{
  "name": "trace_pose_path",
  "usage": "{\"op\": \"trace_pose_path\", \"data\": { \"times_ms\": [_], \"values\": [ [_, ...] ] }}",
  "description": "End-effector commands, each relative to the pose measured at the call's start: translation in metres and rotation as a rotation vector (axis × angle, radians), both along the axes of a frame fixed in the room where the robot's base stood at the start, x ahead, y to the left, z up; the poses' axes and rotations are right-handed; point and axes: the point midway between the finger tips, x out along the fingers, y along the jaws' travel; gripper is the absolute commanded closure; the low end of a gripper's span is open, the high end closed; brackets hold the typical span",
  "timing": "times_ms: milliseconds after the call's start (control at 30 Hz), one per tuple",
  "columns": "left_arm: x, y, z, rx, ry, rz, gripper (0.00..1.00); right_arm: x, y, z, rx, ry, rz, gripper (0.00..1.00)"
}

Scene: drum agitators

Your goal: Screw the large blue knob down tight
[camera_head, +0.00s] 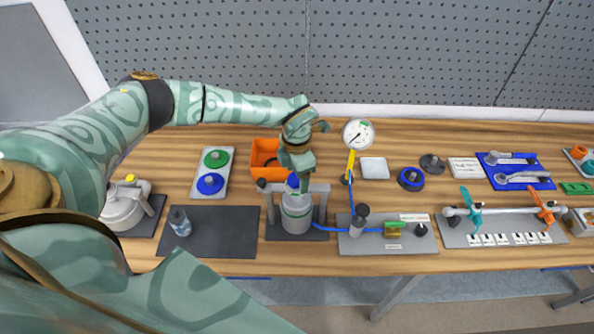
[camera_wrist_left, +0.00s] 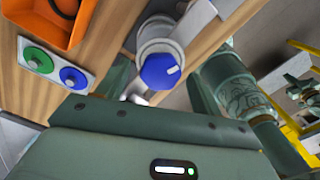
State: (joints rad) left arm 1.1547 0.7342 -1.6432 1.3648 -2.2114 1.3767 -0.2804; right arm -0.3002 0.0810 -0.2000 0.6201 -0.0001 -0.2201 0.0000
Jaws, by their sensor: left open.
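The large blue knob (camera_wrist_left: 160,71) has a white mark on its top. It sits above the grey drum in the wrist view, and a small part of it shows in the head view (camera_head: 292,181). The drum (camera_head: 296,214) stands under a grey clamp frame (camera_head: 321,190). My left gripper (camera_head: 298,174) is open just above the knob and hides much of it in the head view. The wrist view shows the knob beyond the gripper's edge, with no clear grasp on it. I cannot tell how far down the knob is. My right gripper is not in view.
A panel with a green knob (camera_head: 216,158) and a smaller blue knob (camera_head: 210,184) lies left of the drum. An orange bin (camera_head: 258,172) is behind it. A gauge (camera_head: 358,134) and a blue hose (camera_head: 340,229) are to the right. The dark mat (camera_head: 225,240) has free room.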

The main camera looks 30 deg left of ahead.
Motion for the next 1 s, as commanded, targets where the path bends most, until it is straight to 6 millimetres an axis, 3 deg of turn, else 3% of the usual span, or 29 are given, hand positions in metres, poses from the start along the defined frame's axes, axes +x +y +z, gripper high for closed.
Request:
{"op": "trace_pose_path", "data": {
  "times_ms": [133,267,500,700,1000],
  "values": [
    [0.0,0.0,0.008,-0.001,-0.001,0.0,0.33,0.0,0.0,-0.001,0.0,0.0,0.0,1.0],
    [0.0,0.0,0.032,-0.001,-0.003,-0.001,0.33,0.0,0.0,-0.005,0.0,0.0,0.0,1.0],
    [0.001,0.0,0.098,0.0,-0.007,0.0,0.33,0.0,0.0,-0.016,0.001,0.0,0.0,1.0],
    [0.0,0.0,0.141,-0.001,-0.004,0.0,0.33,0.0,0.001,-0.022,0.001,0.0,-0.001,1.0],
    [-0.001,0.0,0.164,0.0,-0.001,0.0,0.33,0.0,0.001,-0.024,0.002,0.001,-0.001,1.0]
  ]
}}
